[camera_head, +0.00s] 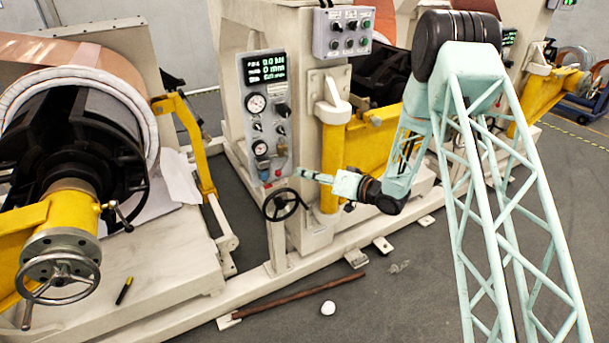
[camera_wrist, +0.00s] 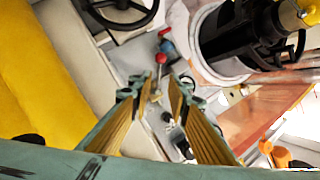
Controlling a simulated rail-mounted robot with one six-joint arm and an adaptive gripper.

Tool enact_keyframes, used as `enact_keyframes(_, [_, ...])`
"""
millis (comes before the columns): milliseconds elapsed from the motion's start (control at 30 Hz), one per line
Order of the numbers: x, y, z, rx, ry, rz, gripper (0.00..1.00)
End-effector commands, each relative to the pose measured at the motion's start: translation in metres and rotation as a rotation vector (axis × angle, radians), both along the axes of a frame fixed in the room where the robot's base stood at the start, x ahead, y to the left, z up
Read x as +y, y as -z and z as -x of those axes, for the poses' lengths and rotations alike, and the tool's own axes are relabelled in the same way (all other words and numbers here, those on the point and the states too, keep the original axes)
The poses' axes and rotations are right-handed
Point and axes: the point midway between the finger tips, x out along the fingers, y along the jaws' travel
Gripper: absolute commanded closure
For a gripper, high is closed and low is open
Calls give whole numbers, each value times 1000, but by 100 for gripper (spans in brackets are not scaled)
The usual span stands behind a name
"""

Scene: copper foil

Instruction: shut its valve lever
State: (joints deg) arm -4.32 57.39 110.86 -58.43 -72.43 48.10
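A lever with a red ball knob (camera_wrist: 160,58) shows in the wrist view, just beyond my fingertips and in line with the gap between them. Its thin stem runs down from the ball toward that gap. In the head view small red parts (camera_head: 278,173) show low on the grey control panel (camera_head: 283,120); I cannot tell the lever's exact angle there. My gripper (camera_wrist: 158,88) is open, with gold inner pads and nothing visibly held. In the head view my gripper (camera_head: 302,173) points left at the panel's lower right edge, apparently short of the red parts.
A black handwheel (camera_head: 281,205) stands just below my gripper, and a yellow post (camera_head: 332,165) is close on its right. A blue-and-red part (camera_wrist: 166,45) sits beside the lever. A large copper roll (camera_head: 50,65) is at left. A rod (camera_head: 290,299) lies on the floor.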

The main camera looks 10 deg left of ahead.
Motion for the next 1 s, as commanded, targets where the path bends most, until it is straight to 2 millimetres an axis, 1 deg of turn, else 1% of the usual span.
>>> enact_keyframes(33, [0,0,0,1,0,0,88])
enact_keyframes(167, [-1,1,-2,11,0,-11,100])
enact_keyframes(467, [-8,5,-17,123,-7,-116,100])
enact_keyframes(733, [-22,16,-35,309,-30,-273,100])
enact_keyframes(1000, [-39,30,-44,517,-69,-418,100])
